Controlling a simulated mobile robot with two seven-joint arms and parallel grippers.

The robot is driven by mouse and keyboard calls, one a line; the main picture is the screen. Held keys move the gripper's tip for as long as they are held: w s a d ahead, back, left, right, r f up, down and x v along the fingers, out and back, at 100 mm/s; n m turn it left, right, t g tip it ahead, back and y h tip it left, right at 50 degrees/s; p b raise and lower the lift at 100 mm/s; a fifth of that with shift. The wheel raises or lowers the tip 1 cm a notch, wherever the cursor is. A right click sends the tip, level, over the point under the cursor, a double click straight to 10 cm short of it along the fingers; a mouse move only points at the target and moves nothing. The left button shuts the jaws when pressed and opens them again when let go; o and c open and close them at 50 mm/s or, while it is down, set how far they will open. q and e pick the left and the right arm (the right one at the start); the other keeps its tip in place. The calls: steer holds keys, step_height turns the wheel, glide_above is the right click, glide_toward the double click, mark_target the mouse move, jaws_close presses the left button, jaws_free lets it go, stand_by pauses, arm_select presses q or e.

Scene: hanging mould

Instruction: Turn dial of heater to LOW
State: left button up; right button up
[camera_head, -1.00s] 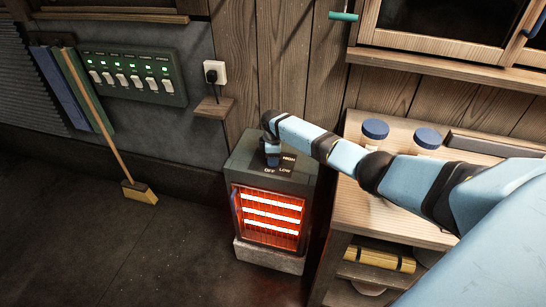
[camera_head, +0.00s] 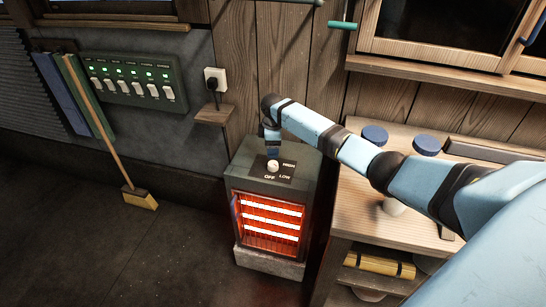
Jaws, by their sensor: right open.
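The heater (camera_head: 238,177) is a dark box standing on a pale block, with glowing orange bars (camera_head: 270,222) behind its front grille. The white dial (camera_head: 273,165) is on its top, on a dark plate marked HIGH, LOW and OFF. I cannot make out which mark the dial points to. My right gripper (camera_head: 273,155) points down just above and behind the dial. It is open with nothing seen between its fingers, and it appears clear of the dial. My left gripper is not in view.
A wooden bench (camera_head: 345,215) with blue-lidded jars (camera_head: 374,135) stands right of the heater. A switch panel (camera_head: 130,79), a plugged socket (camera_head: 215,78) and a small shelf (camera_head: 214,115) are on the wall. A broom (camera_head: 140,198) leans at the left. Floor in front is clear.

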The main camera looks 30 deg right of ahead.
step_height(320, 180, up, 5)
steer(key=shift+r, duration=0.1)
stand_by(0.5)
steer(key=s+a+f+m+t+y+p, duration=0.1)
steer(key=s+a+f+t+p, duration=0.15)
steer(key=s+a+f, duration=0.55)
steer(key=s+a+f+m+t+y+p, duration=0.1)
steer(key=s+a+f+t+p, duration=0.15)
steer(key=s+a+f, duration=0.55)
steer(key=s+a+r+m+t+p, duration=0.1)
steer(key=s+a+r+m+t, duration=0.1)
steer(key=s+r, duration=0.2)
steer(key=s+a+r+m+t+p, duration=0.2)
steer(key=s+a+r, duration=0.1)
steer(key=s, duration=0.7)
steer(key=s+a+r+m+t+y+p, duration=0.1)
steer(key=s+a+r+m+t, duration=0.1)
steer(key=s+r, duration=0.2)
steer(key=s, duration=0.3)
steer(key=shift+s+a+r, duration=0.3)
steer(key=shift+s+a, duration=0.05)
steer(key=shift+s, duration=0.05)
